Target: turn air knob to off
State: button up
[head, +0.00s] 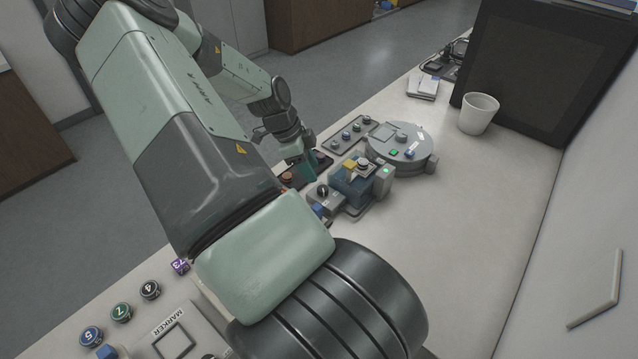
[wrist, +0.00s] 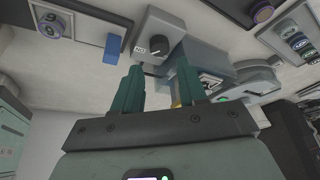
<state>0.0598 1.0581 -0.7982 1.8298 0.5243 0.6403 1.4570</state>
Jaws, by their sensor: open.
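The black rotary knob (head: 323,190) sits on a small light grey box beside the blue press body.
The blue press (head: 352,186) with a yellow part stands right of the knob. A round grey device (head: 402,147) and a button panel (head: 350,134) are behind. A blue block (wrist: 115,48) lies beside the knob box. A white cup (head: 478,114) stands further off; the bench's right side is clear.

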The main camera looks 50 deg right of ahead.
aim_at(322, 188)
jog(key=x, duration=0.6)
jog(key=shift+s+d+f, duration=0.1)
jog(key=shift+s+f, duration=0.05)
jog(key=shift+f, duration=0.25)
jog(key=c, duration=0.8)
jog(key=shift+o, duration=0.2)
